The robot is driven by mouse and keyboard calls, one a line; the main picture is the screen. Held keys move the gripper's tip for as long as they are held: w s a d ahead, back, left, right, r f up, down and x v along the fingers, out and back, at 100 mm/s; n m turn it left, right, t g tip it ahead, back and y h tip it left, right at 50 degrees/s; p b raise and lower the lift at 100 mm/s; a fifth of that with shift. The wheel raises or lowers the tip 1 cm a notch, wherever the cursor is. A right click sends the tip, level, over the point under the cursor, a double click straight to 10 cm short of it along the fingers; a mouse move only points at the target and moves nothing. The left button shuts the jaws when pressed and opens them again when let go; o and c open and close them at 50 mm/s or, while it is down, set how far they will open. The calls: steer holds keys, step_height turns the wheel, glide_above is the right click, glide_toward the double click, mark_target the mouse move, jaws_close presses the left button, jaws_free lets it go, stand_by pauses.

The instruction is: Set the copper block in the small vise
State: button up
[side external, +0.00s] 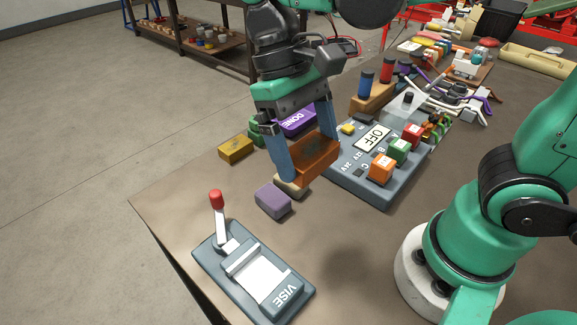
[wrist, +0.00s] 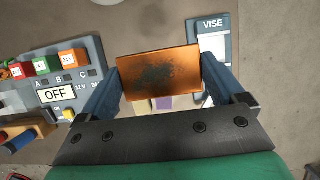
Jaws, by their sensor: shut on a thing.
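The copper block (side external: 316,160) is orange-brown with a dark patch on its face. My gripper (side external: 308,160) is shut on it, with a blue finger at each end, and holds it above the table. In the wrist view the copper block (wrist: 158,74) spans between the two fingers. The small vise (side external: 255,275) lies on the table at the lower left, with a grey base, pale jaws and a lever with a red knob (side external: 215,198). In the wrist view the vise (wrist: 214,50) shows beyond the block to the right, partly hidden behind it and the right finger.
A purple block (side external: 273,200) lies between the vise and my gripper. A yellow block (side external: 235,149) and a green block (side external: 256,132) lie farther left. A control panel (side external: 372,170) marked OFF stands right of the gripper. The table edge runs close by the vise.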

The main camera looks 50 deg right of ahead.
glide_above(265, 281)
steer(key=w, duration=0.2)
step_height(265, 281, down, 6)
steer(key=f, duration=0.1)
steer(key=shift+s+f, duration=0.15)
steer(key=shift+f, duration=1)
steer(key=shift+s+f, duration=0.1)
steer(key=shift+f, duration=1.05)
steer(key=shift+f, duration=1.25)
steer(key=o, duration=0.8)
steer(key=shift+r, duration=0.1)
steer(key=shift+v, duration=2.7)
